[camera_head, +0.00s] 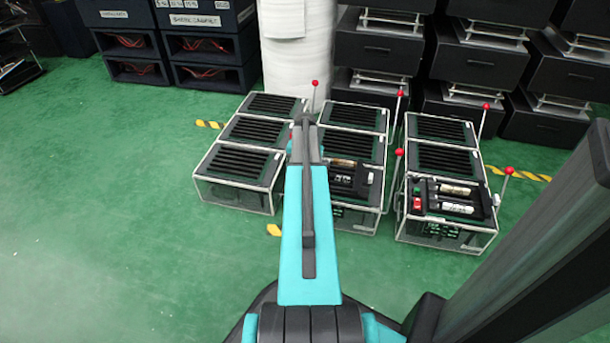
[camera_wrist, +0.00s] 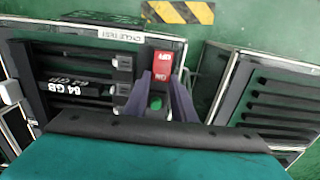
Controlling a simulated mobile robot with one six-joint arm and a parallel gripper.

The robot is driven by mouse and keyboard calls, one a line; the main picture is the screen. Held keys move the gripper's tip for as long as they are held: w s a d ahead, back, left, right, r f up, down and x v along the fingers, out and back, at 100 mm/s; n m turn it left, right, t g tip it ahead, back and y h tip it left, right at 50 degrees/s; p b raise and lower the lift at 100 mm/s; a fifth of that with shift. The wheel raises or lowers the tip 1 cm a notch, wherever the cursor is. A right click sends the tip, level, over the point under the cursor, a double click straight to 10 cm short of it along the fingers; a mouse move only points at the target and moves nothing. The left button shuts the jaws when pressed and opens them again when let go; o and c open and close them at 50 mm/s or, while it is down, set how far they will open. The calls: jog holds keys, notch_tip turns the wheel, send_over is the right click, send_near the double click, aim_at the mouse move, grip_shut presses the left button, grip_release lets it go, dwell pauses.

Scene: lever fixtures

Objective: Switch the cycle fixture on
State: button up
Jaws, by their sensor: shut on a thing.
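The cycle fixture, labelled CYCLE TEST (camera_wrist: 122,35), fills the left of the wrist view. It has a red switch part (camera_wrist: 162,58) with white lettering and a green part (camera_wrist: 156,102) below it. My gripper (camera_wrist: 166,80) reaches down over the switch, its two purple fingers on either side and shut on it. The fingers hide part of the switch. In the head view this looks like the front fixture of the middle row (camera_head: 352,219), partly covered by my arm; my fingertips are hidden there.
A slatted fixture (camera_head: 238,164) stands left of it, and another open-topped fixture (camera_head: 448,230) with a red block stands to its right. Red-balled levers (camera_head: 398,152) rise beside several fixtures. Green floor (camera_head: 120,240) is free at left and front. Dark crates (camera_head: 210,48) stand behind.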

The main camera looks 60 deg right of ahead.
jog(key=shift+w+d+r+y+p, duration=0.15)
jog(key=shift+y+p, duration=0.15)
jog(key=shift+p, duration=0.65)
jog(key=shift+f+y+p, duration=0.25)
jog(key=shift+y+p, duration=0.15)
jog(key=shift+p, duration=0.5)
jog(key=o, duration=1.1)
jog(key=shift+c, duration=0.2)
notch_tip(320, 180, up, 14)
jog(key=d+p, duration=0.1)
jog(key=p, duration=0.3)
jog(key=shift+w+d+f+p, duration=0.15)
jog(key=shift+d+p, duration=0.15)
jog(key=shift+d, duration=0.05)
